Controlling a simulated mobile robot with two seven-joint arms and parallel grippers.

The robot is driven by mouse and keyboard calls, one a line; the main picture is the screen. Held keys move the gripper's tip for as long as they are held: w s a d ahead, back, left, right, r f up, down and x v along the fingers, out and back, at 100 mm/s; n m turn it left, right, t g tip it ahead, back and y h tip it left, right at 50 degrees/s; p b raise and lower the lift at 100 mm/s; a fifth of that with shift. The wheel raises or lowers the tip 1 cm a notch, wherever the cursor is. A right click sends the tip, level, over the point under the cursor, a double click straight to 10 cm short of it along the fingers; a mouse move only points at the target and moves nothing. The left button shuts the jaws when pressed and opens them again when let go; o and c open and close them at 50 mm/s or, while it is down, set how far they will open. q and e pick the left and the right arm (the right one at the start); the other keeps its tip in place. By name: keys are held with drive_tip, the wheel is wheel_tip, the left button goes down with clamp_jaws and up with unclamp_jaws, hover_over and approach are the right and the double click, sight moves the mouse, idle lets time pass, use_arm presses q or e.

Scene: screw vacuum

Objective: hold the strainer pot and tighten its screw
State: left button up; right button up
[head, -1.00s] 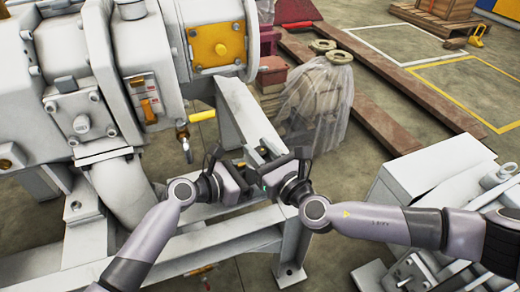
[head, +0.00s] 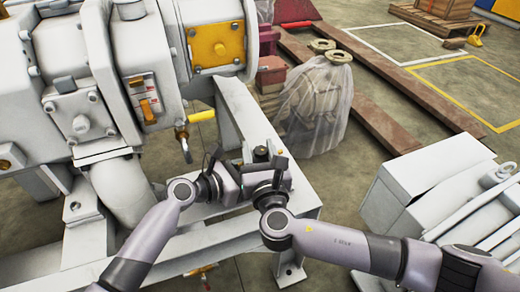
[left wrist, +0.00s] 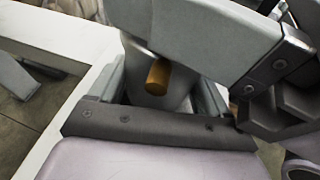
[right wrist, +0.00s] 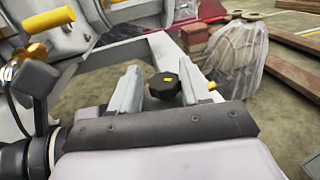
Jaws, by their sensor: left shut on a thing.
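The strainer pot is mostly hidden behind my grippers in the head view. Its grey body (left wrist: 150,98) with a brass stub (left wrist: 158,76) shows between the fingers in the left wrist view. My left gripper (head: 243,172) is shut on the pot from the left. The screw's black knob (right wrist: 164,86), with a yellow mark, shows in the right wrist view; its dark top also shows in the head view (head: 261,153). My right gripper (right wrist: 158,90) is open, its fingers apart on either side of the knob. I cannot tell whether they touch it.
The pot is by a white steel frame (head: 235,108) beside a large grey pump (head: 60,110). A valve with a yellow handle (head: 201,116) sticks out to the left. A plastic-wrapped object (head: 315,100) stands behind. Grey machinery (head: 415,190) stands at the right.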

drive_tip(key=shift+o, duration=0.2)
drive_tip(key=shift+r, duration=0.1)
drive_tip(key=shift+d, duration=0.1)
drive_tip(key=shift+s, duration=0.2)
drive_tip(key=v, duration=1.1)
drive_tip(key=shift+s, duration=0.25)
